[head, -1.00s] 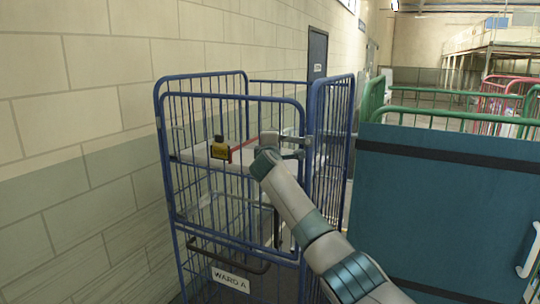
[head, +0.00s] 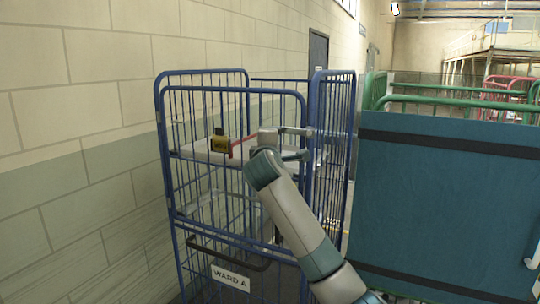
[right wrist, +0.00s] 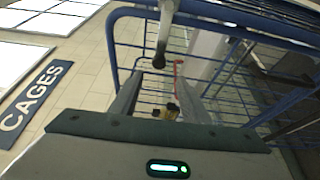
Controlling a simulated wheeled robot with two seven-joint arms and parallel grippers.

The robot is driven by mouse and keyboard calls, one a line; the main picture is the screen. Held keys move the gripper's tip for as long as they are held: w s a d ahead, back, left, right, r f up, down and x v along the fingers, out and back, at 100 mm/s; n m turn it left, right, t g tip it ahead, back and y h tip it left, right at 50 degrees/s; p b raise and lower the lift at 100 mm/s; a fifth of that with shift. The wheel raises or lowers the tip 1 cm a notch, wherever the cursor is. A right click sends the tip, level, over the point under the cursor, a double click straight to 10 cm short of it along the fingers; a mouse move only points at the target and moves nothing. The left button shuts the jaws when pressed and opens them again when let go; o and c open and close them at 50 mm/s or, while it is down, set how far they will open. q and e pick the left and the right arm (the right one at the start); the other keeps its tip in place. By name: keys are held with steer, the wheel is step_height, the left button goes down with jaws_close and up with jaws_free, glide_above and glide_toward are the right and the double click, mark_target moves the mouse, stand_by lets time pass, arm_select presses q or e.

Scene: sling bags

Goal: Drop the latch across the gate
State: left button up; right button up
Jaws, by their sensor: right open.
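The blue wire cage (head: 233,94) stands by the wall with its gate at the front. A red latch bar (head: 243,144) with a yellow-and-black end (head: 220,144) lies near the gate's upper part. The wrist partly hides the bar's right end. My left gripper is out of view.
A green-framed cage with a teal panel (head: 440,200) stands close at the right. The block wall (head: 70,120) is at the left. A "WARD A" plate (head: 230,277) hangs low on the gate. A dark "CAGES" sign (right wrist: 35,95) shows in the wrist view.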

steer(key=shift+s+a+b, duration=0.25)
steer(key=shift+s+b, duration=0.25)
steer(key=shift+s, duration=1)
steer(key=shift+s+a+b, duration=0.2)
steer(key=shift+s+b, duration=0.3)
steer(key=shift+s, duration=0.95)
steer(key=shift+f, duration=0.1)
